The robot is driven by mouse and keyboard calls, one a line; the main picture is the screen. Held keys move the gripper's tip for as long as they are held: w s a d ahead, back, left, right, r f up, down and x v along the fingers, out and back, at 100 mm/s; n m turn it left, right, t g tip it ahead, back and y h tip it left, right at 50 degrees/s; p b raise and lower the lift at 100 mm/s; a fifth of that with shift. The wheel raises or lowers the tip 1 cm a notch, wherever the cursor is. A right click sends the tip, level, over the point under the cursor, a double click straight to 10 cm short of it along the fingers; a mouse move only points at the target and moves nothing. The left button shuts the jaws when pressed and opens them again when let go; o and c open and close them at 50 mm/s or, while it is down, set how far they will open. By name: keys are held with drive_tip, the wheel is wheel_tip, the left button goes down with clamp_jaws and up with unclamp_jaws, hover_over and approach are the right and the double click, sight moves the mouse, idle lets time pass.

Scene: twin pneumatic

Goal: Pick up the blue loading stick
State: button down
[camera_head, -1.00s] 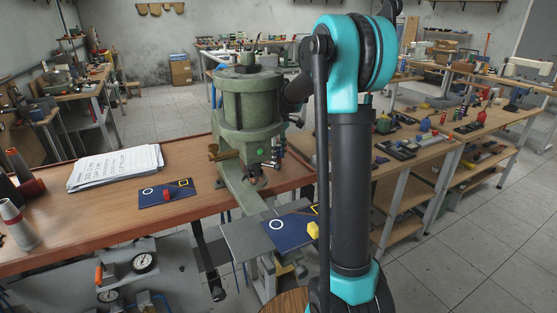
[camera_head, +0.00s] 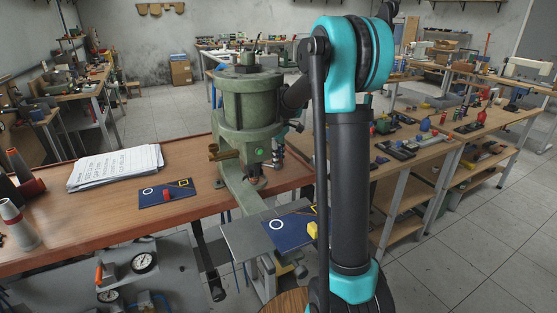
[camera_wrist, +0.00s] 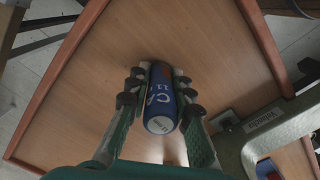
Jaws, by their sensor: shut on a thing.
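The blue loading stick (camera_wrist: 161,105) shows in the wrist view as a blue cylinder with white markings and a pale round end facing the camera. My gripper (camera_wrist: 158,84) is shut on it, with one finger along each side. The wooden table top shows behind the stick; I cannot tell whether the stick touches it. In the head view my gripper and the stick are hidden behind the green press (camera_head: 250,103) and my arm.
The press's arm (camera_wrist: 265,125) stands close to the right of my gripper in the wrist view. A stack of papers (camera_head: 115,167) and a blue card (camera_head: 152,198) lie on the wooden table (camera_head: 95,220).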

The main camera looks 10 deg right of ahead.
drive_tip(key=shift+r, duration=0.1)
wheel_tip(320, 180, up, 20)
idle(0.6)
